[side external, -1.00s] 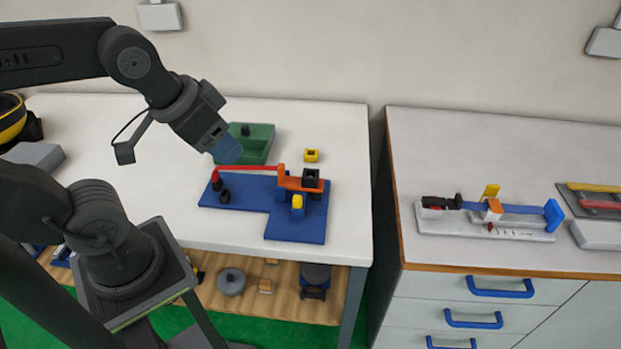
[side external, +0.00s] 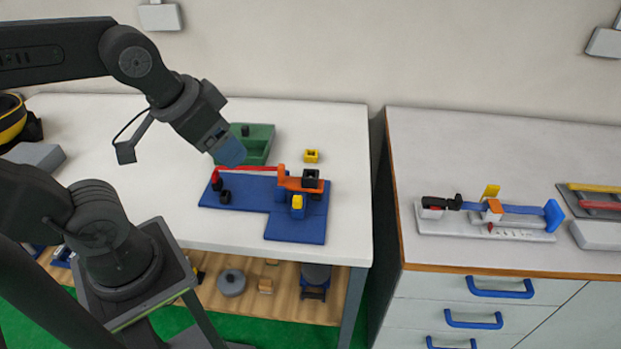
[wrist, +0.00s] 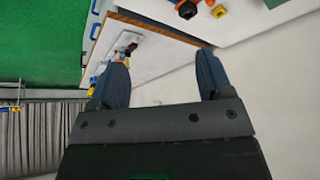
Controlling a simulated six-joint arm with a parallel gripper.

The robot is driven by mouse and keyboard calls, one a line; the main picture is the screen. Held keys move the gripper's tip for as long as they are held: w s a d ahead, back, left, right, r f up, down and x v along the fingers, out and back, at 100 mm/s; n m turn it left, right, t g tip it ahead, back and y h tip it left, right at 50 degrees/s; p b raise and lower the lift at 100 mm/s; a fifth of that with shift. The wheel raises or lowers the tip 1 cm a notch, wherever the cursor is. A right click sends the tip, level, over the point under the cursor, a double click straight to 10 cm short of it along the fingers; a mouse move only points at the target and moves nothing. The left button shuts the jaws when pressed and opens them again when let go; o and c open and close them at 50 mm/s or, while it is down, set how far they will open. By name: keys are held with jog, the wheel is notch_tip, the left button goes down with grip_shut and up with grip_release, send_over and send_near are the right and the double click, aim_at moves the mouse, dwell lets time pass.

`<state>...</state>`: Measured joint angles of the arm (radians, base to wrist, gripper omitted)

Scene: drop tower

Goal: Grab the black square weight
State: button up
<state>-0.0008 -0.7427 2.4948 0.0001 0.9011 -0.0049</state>
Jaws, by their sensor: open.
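A black square block (side external: 311,179) sits on the right end of the orange part (side external: 290,183) of the drop tower, above its blue base (side external: 286,228). A smaller dark block (side external: 225,196) stands on the left of that base. I cannot tell for sure which is the weight; the first looks most square. My gripper (side external: 233,156) is in the air to the upper left of the tower, apart from both blocks. In the wrist view its fingers (wrist: 162,62) are spread with nothing between them. A dark block beside yellow shows there at the top edge (wrist: 188,9).
A green tray (side external: 263,132) with a dark piece in it stands behind the tower, partly hidden by my gripper. A small yellow block (side external: 311,156) lies right of it. A red bar (side external: 250,168) spans the tower's left. A drawer bench (side external: 500,260) stands right, past a gap.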

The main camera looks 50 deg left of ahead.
jog(key=w+a+n+g, duration=0.2)
jog(key=w+n, duration=0.1)
jog(key=w, duration=0.5)
jog(key=n+g, duration=0.4)
jog(key=n, duration=0.2)
send_over(311, 177)
notch_tip(311, 177, down, 10)
jog(key=f, duration=0.8)
jog(key=shift+a+f, duration=0.25)
jog(key=shift+d+f, duration=0.15)
jog(key=shift+f, duration=1.25)
jog(key=shift+d+f, duration=0.1)
jog(key=shift+f, duration=1.25)
